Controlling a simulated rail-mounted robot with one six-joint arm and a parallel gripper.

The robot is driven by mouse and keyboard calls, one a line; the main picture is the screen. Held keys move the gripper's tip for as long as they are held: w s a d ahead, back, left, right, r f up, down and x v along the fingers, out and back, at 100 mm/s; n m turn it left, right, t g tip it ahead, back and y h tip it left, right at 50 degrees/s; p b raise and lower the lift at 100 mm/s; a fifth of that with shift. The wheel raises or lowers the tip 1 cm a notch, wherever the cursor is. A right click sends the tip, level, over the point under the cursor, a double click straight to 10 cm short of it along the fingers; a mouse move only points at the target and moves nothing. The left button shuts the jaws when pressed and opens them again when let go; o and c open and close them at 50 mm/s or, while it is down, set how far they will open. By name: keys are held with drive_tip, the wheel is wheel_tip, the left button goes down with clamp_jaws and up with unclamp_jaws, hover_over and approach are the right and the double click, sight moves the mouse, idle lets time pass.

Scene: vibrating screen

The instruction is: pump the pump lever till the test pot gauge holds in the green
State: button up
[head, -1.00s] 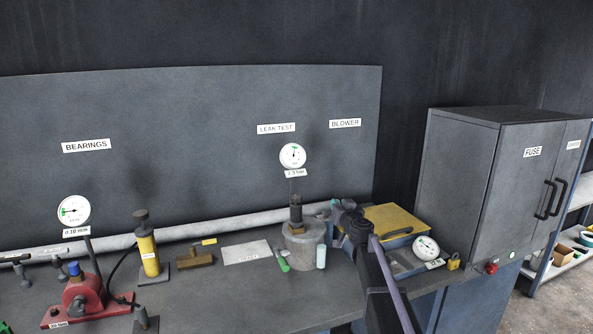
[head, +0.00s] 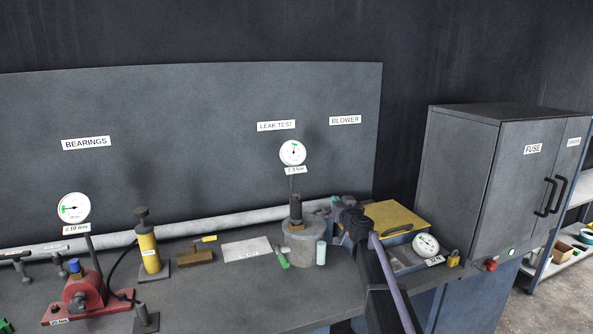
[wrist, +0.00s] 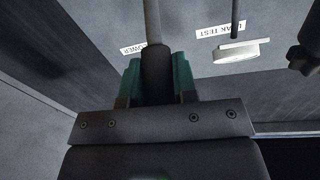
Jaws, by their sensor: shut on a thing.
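The test pot (head: 302,249) is a grey cylinder on the bench with a dark fitting on top. Its round white gauge (head: 292,152) stands above it on a thin stem, with a green mark near the top of the dial; the needle is too small to read surely. The gauge also shows nearly edge-on in the wrist view (wrist: 241,51). My gripper (head: 347,208) is just right of the pot. In the wrist view its teal fingers (wrist: 157,78) are shut on the dark grip of the pump lever (wrist: 155,65), whose grey rod runs upward. The pump body is hidden behind my arm.
A yellow-lidded case (head: 398,217) and another gauge (head: 425,245) lie right of my gripper. A pale green cylinder (head: 321,254) stands against the pot's front. A fuse cabinet (head: 500,190) is at right; a red bearing press (head: 82,295) is far left.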

idle(0.7)
drive_tip(key=o, duration=0.6)
